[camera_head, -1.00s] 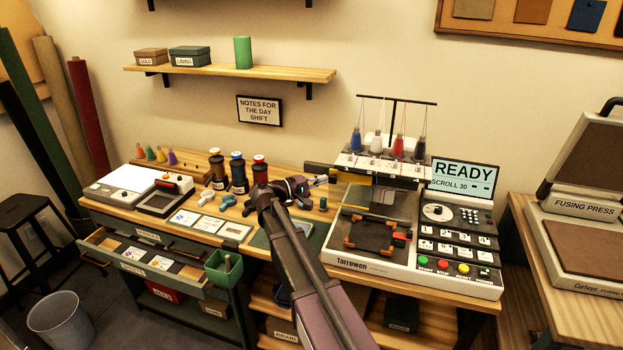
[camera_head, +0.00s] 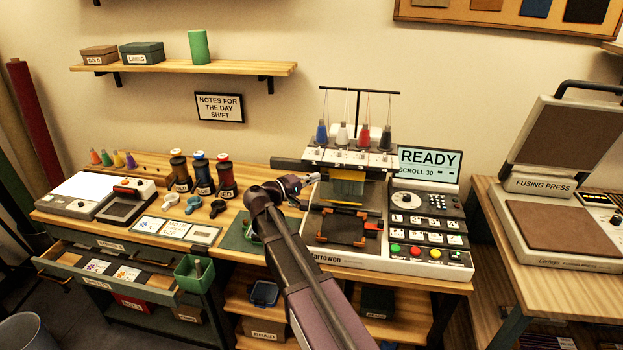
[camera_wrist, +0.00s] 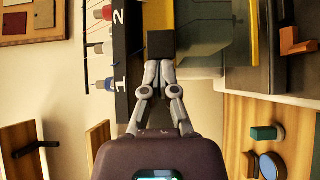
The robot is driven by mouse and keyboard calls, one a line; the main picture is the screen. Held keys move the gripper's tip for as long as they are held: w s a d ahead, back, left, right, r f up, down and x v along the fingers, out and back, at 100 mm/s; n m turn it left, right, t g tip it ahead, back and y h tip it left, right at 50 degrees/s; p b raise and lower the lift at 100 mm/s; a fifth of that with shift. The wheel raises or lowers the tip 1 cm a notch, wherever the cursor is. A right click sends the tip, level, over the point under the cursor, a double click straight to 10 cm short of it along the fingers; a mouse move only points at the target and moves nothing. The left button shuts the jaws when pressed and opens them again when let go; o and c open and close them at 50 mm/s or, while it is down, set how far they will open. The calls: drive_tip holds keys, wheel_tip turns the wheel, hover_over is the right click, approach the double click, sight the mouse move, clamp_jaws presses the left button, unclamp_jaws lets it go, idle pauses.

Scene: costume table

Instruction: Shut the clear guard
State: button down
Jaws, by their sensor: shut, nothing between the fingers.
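The embroidery machine (camera_head: 335,259) stands at the right of the worktable. What looks like the clear guard is a see-through panel (camera_head: 347,188) with a yellowish tint below the machine's needle head; I cannot tell its exact angle. In the wrist view, a grey see-through panel (camera_wrist: 215,45) with a yellow strip lies right of the numbered head. My gripper (camera_head: 314,178) is at the machine's left side, pointing right. In the wrist view my gripper (camera_wrist: 158,66) is shut and empty, its tips by a black block (camera_wrist: 161,43). I cannot tell whether they touch.
Thread spools (camera_head: 364,135) stand above the head. A hoop with orange corners (camera_head: 345,228) lies on the machine bed. The control panel (camera_head: 430,228) is at its right, with a READY screen (camera_head: 430,162). Thread cones (camera_head: 226,180) stand left. The fusing press (camera_head: 560,215) is far right.

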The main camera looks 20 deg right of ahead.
drive_tip(key=shift+s+d, duration=0.2)
drive_tip(key=shift+a, duration=0.1)
drive_tip(key=a, duration=1.3)
drive_tip(key=shift+s+a, duration=0.15)
drive_tip(key=shift+s, duration=0.2)
